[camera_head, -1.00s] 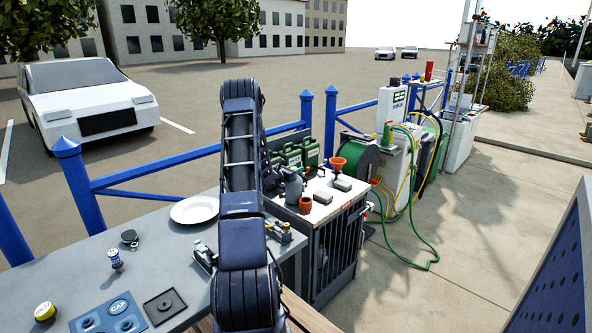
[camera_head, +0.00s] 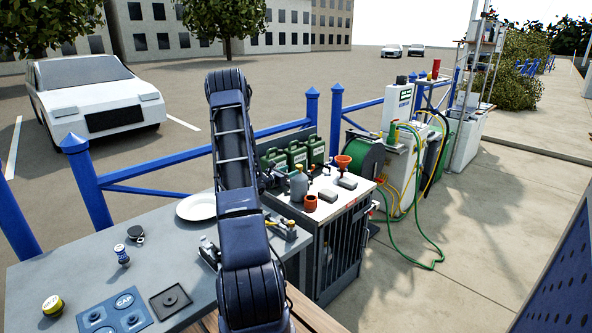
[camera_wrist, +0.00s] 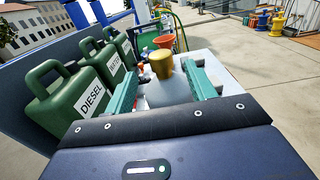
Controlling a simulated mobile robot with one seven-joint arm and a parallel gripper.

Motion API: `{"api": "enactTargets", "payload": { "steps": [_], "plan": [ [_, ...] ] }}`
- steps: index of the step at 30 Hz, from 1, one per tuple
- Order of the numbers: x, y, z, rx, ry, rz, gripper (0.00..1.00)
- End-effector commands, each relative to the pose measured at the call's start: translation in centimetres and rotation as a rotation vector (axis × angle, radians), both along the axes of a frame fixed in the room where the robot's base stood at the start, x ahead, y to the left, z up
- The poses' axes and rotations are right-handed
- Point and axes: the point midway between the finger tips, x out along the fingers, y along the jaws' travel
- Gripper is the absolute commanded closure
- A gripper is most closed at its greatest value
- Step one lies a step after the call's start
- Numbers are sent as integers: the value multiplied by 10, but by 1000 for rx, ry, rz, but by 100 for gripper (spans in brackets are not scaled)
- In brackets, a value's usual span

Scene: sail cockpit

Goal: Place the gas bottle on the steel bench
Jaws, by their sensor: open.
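The gas bottle (camera_head: 298,187), grey with a rounded shoulder, stands upright on the pale-topped cabinet (camera_head: 325,200). In the wrist view its pale body (camera_wrist: 168,92) and gold-coloured top (camera_wrist: 160,64) show between my two teal fingers. My gripper (camera_wrist: 162,72) is open, with one finger on each side of the bottle; I cannot tell whether either touches it. In the head view my gripper (camera_head: 272,178) is just left of the bottle and partly behind my arm. The grey bench (camera_head: 60,258), which I take as the steel bench, is at left.
A white plate (camera_head: 197,207) and several small fittings lie on the bench. Green jerrycans (camera_head: 298,153) stand behind the bottle. An orange-red cup (camera_head: 311,203) and an orange funnel (camera_head: 342,162) are close by on the cabinet. Bare bench shows around (camera_head: 185,250).

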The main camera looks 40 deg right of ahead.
Motion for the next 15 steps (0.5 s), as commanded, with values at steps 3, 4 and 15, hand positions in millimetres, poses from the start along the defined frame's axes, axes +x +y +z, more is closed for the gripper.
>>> {"api": "enactTargets", "payload": {
  "steps": [3,4,15],
  "plan": [
    [0,17,0,0,2,1,45],
    [0,20,0,0,2,1,45],
    [-1,35,5,2,-11,-8,45]
  ]
}}
